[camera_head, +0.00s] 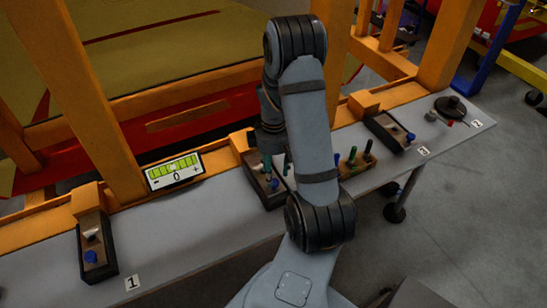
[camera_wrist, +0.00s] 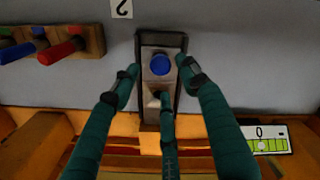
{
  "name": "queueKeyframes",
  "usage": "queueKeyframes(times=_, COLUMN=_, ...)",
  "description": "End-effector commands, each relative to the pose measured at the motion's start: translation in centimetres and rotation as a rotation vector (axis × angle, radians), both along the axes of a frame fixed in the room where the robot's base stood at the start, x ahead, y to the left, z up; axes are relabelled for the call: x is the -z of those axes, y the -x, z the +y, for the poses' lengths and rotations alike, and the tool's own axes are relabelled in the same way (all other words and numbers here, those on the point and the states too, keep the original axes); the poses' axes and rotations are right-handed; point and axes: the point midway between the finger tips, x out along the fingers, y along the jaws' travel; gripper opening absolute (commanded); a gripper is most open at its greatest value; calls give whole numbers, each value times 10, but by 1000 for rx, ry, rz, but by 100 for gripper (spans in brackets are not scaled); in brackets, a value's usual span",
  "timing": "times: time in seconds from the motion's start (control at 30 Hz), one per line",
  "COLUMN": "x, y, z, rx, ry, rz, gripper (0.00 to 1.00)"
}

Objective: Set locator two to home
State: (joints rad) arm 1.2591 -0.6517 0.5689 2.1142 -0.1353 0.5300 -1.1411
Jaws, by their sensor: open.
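Locator two (camera_wrist: 143,112) is a dark-framed box with a blue knob (camera_wrist: 160,65) in the middle of the wrist view. A tag marked 2 (camera_wrist: 122,9) lies on the bench beside it. In the head view, locator two (camera_head: 258,187) is partly hidden by my arm and fingers. My gripper (camera_wrist: 160,75) is open, with two teal fingers on either side of the box and the third over its middle. The third finger partly covers the box's lever part; I cannot tell whether it touches. In the head view my gripper (camera_head: 277,168) is just above the box.
A gauge reading 0 (camera_head: 175,172) stands left of locator two. Locator one (camera_head: 97,262) is at far left, and locator three (camera_head: 384,131) at right. A block with several coloured knobs (camera_head: 355,161) sits close by. Orange posts rise behind the bench.

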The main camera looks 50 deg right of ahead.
Motion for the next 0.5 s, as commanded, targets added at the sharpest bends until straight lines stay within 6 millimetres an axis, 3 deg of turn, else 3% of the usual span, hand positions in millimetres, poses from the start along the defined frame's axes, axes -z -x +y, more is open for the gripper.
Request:
queueKeyframes(times=0.1, x=-28, y=-2, z=-1, rx=-1, ry=5, rz=-6, gripper=44)
queueKeyframes(times=0.3, x=-66, y=-2, z=0, rx=-1, ry=5, rz=-6, gripper=44)
queueKeyframes(times=0.5, x=-86, y=-1, z=0, rx=-1, ry=2, rz=-3, gripper=44)
